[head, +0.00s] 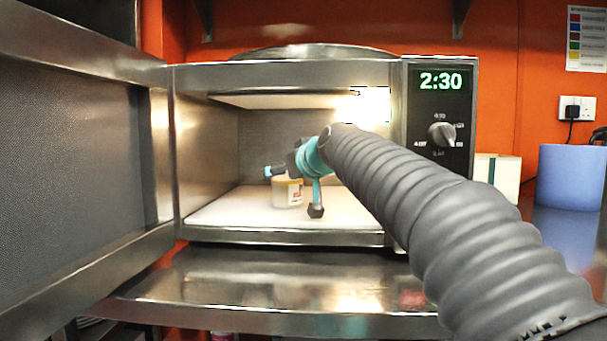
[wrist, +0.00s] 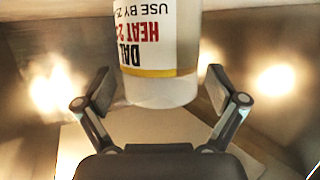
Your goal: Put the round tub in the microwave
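The round tub (head: 288,193) is small and pale with a yellow band and a printed label. It stands on the light floor inside the open microwave (head: 285,237). My gripper (head: 292,190) reaches into the cavity with a finger on either side of the tub. In the wrist view the tub (wrist: 158,60) sits between the two spread fingers (wrist: 157,90), its label text upside down in the picture. The fingers look open, with slim gaps beside the tub. The tub's far end is cut off by the frame edge.
The microwave door (head: 75,170) is swung wide open at the left. The control panel (head: 440,115) reads 2:30. A steel counter (head: 280,285) lies in front. A blue container (head: 570,177) and a pale box (head: 497,175) stand to the right.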

